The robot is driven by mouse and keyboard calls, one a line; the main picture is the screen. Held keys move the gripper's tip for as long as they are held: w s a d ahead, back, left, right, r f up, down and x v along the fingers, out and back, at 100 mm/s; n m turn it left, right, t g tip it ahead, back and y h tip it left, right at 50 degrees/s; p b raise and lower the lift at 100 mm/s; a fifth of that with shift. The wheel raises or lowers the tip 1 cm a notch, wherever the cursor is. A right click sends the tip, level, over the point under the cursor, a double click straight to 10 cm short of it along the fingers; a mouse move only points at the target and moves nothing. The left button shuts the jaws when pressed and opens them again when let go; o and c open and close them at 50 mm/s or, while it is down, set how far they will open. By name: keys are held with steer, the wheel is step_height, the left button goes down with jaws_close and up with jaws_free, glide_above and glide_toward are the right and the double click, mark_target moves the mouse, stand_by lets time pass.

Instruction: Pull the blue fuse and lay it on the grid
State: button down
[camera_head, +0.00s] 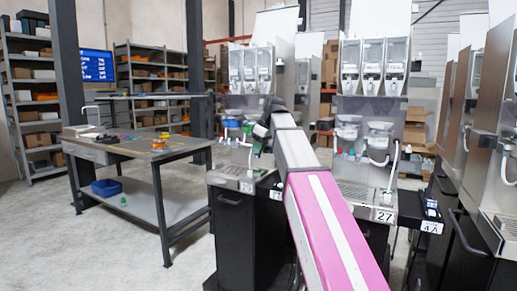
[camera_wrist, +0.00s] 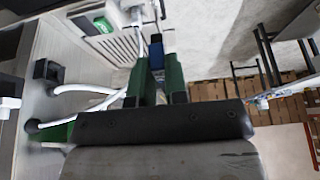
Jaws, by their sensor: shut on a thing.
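My gripper (camera_wrist: 156,62) has green fingers and reaches away from the camera in the wrist view. It is shut on a small blue piece, which I take to be the blue fuse (camera_wrist: 156,50), seen between the fingertips. Most of the fuse is hidden by the fingers. In the head view my gripper (camera_head: 258,143) is in front of the left dispenser (camera_head: 262,75), and the fuse cannot be made out there. A slatted grid (camera_wrist: 117,48) shows at the upper left of the fingers in the wrist view, apart from them. A green piece (camera_wrist: 104,24) lies beside its slats.
White hoses (camera_wrist: 85,89) curve at the left of the wrist view, near my fingers. A second dispenser (camera_head: 372,75) stands to the right. A workbench (camera_head: 150,150) stands at the left, with a blue bin (camera_head: 106,187) on its lower shelf. Open floor lies between them.

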steer(key=shift+r, duration=0.15)
steer(key=shift+r, duration=1.35)
